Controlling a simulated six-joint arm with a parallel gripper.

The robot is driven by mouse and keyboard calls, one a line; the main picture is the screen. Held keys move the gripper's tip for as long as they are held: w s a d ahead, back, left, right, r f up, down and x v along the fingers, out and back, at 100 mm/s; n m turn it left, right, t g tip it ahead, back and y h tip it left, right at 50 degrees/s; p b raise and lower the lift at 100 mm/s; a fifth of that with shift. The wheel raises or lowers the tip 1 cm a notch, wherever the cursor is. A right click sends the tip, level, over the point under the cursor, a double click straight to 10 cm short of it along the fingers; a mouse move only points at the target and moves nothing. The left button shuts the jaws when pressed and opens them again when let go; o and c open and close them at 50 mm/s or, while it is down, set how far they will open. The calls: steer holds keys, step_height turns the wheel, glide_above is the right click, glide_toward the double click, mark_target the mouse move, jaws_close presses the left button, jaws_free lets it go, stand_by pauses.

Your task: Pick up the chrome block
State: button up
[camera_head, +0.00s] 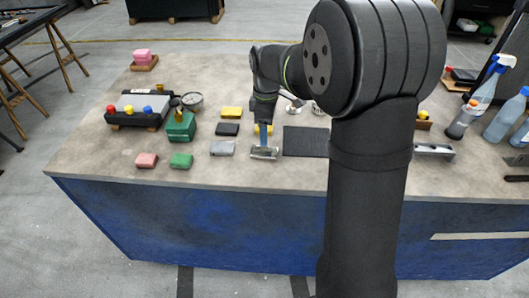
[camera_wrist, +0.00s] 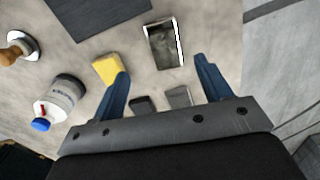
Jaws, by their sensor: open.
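The chrome block (camera_head: 264,153) lies flat on the table near its front edge, in the middle of the head view. In the wrist view it is a shiny rectangle with bright edges (camera_wrist: 163,46), ahead of the fingertips and roughly centred between them. My gripper (camera_head: 264,136) points down just behind and above the block in the head view. In the wrist view its two blue fingers (camera_wrist: 162,72) are wide apart with nothing held between them. The height of the fingertips above the block is hard to judge.
A yellow block (camera_wrist: 107,68) lies close to one finger. A grey block (camera_head: 222,148) and a black block (camera_head: 228,129) lie left of the chrome block. A dark mat (camera_head: 306,142) is to its right.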

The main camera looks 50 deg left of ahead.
mark_target(264, 150)
step_height(264, 150, down, 3)
steer(key=shift+r, duration=0.2)
steer(key=f, duration=0.5)
steer(key=shift+s+d, duration=0.1)
steer(key=shift+s, duration=0.3)
steer(key=c, duration=1.2)
steer(key=shift+r, duration=0.1)
